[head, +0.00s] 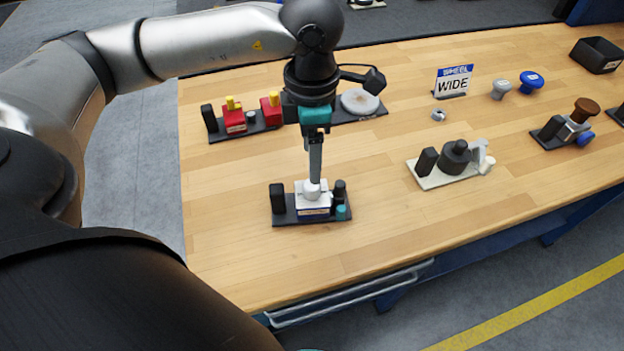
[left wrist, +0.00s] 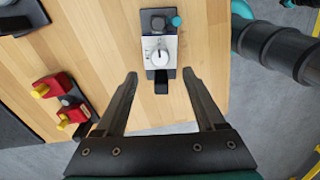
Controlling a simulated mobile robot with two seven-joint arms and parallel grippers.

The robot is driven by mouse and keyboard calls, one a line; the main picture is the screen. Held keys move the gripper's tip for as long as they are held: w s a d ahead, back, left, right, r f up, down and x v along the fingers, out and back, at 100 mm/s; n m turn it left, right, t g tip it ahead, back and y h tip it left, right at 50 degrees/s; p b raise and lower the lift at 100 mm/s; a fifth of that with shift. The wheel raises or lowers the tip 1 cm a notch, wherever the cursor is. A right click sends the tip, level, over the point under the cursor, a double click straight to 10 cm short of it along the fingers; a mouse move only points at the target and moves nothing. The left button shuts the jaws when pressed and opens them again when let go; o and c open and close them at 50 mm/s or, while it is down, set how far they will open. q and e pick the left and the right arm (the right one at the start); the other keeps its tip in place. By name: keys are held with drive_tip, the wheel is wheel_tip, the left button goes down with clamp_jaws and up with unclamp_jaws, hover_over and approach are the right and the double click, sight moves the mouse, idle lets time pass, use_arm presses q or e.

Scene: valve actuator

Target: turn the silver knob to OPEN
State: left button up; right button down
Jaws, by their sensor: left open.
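The silver knob (head: 312,189) stands on a small white box on a dark base plate (head: 283,219) near the table's front left. It also shows in the left wrist view (left wrist: 160,54), where a mark is visible on it, but the lettering around it is too small to read. My left gripper (head: 315,170) points down over the knob in the head view, its fingers seen edge-on. In the left wrist view, the left gripper (left wrist: 160,76) is open and empty, its fingertips spread wider than the knob. Contact with the knob cannot be told. My right gripper is not in view.
The plate also carries a black block (head: 277,198) and a teal cap (head: 341,212). Behind stand red blocks with yellow tops (head: 234,117) and a grey disc (head: 360,102). To the right are a valve fixture (head: 455,160) and a WIDE sign (head: 453,82). Bare wood surrounds the plate.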

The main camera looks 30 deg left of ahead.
sight(312, 189)
use_arm(q)
wheel_tip(312, 189, down, 8)
drive_tip(key=shift+r, duration=0.1)
drive_tip(key=shift+c, duration=0.3)
clamp_jaws()
idle(0.4)
